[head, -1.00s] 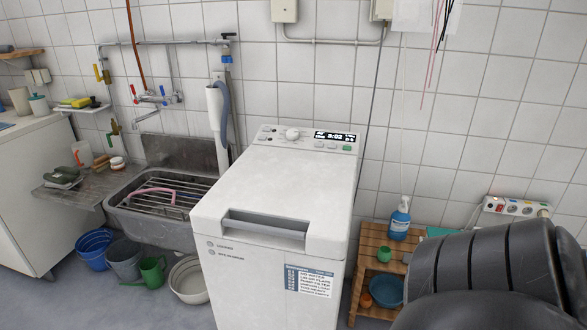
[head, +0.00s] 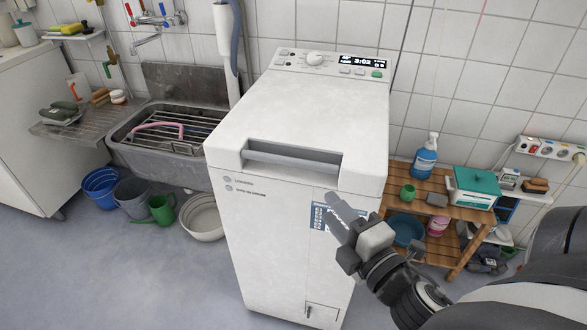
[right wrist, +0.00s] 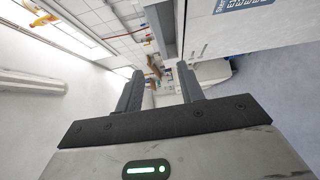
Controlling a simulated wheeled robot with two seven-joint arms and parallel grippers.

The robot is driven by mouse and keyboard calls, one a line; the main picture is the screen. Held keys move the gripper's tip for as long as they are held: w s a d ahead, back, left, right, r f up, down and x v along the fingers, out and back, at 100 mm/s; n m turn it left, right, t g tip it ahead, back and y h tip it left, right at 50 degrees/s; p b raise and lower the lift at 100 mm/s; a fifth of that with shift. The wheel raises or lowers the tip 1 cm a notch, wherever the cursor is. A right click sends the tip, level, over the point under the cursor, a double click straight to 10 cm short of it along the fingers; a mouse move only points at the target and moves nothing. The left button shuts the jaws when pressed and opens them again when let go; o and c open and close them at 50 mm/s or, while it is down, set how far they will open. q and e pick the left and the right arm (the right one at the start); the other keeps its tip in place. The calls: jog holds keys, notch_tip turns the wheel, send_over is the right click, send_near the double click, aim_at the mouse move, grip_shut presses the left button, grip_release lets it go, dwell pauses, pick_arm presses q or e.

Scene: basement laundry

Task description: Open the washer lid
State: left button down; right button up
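The white top-loading washer (head: 285,190) stands in the middle of the head view. Its lid (head: 290,110) is shut, lying flat, with a grey recessed handle (head: 293,153) along the front edge. My right gripper (head: 338,210) is in front of the washer's upper right front, below the handle, and overlaps the blue label. In the right wrist view its two fingers (right wrist: 159,78) are apart with nothing between them. The washer's labelled front (right wrist: 215,30) fills the upper right there. My left gripper is not in view.
A wooden shelf (head: 445,190) with a blue soap bottle (head: 425,156) and a teal-lidded box (head: 474,186) stands right of the washer. A metal sink (head: 165,140) and several buckets are to the left. Open floor (head: 130,275) lies at the front left.

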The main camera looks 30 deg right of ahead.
aim_at(291, 164)
jog(key=w+p, duration=0.1)
jog(key=w, duration=0.9)
jog(key=w+d+p, duration=0.1)
jog(key=w, duration=0.3)
jog(key=shift+w+p, duration=0.35)
jog(key=shift+w, duration=0.05)
jog(key=shift+c, duration=0.4)
grip_shut()
